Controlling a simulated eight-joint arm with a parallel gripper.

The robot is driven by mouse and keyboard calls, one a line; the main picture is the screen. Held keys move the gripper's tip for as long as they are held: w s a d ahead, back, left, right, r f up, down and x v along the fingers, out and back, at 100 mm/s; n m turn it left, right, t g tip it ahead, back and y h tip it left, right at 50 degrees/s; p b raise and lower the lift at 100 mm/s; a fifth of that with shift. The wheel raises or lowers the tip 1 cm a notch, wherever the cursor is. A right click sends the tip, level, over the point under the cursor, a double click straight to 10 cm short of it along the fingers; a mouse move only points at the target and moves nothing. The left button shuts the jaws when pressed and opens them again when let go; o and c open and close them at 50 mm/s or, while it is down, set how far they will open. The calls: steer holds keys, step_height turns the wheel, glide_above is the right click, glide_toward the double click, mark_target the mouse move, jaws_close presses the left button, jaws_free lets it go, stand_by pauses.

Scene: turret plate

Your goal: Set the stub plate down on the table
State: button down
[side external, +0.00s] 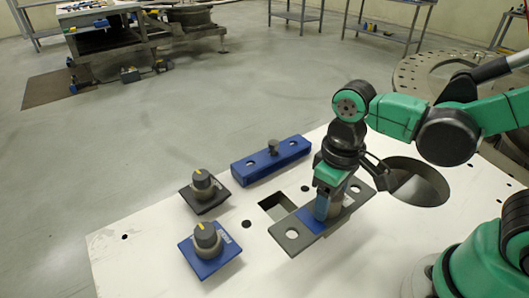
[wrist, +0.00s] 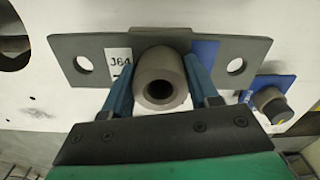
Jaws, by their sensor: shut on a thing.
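The stub plate (wrist: 230,52) is a long grey plate with a round hole near each end, a blue band and a white label reading "J64". A hollow cylindrical stub (wrist: 160,78) stands at its middle. My gripper (wrist: 160,92) is shut on this stub, a blue finger on each side. In the side external view the stub plate (side external: 293,236) lies flat at or just above the white table (side external: 330,275), beside a square cutout. I cannot tell if it touches the table. My gripper (side external: 325,208) points down over its middle and hides the stub.
A blue bar plate (side external: 270,160) with a small post lies behind. A black knob plate (side external: 203,192) and a blue knob plate (side external: 210,249) sit to the left. The table has a square cutout (side external: 274,202) and a large round hole (side external: 420,185).

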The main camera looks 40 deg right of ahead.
steer(key=shift+f, duration=2.1)
steer(key=shift+f, duration=0.1)
steer(key=shift+c, duration=1.1)
jaws_free()
step_height(320, 180, up, 12)
steer(key=w+d+f+m+t, duration=0.1)
steer(key=w+d+m+t, duration=0.1)
steer(key=w+d+t, duration=0.2)
steer(key=d+t, duration=0.1)
steer(key=t, duration=0.2)
steer(key=shift+w+d+f, duration=0.15)
steer(key=shift+d+f, duration=0.05)
steer(key=shift+d, duration=0.05)
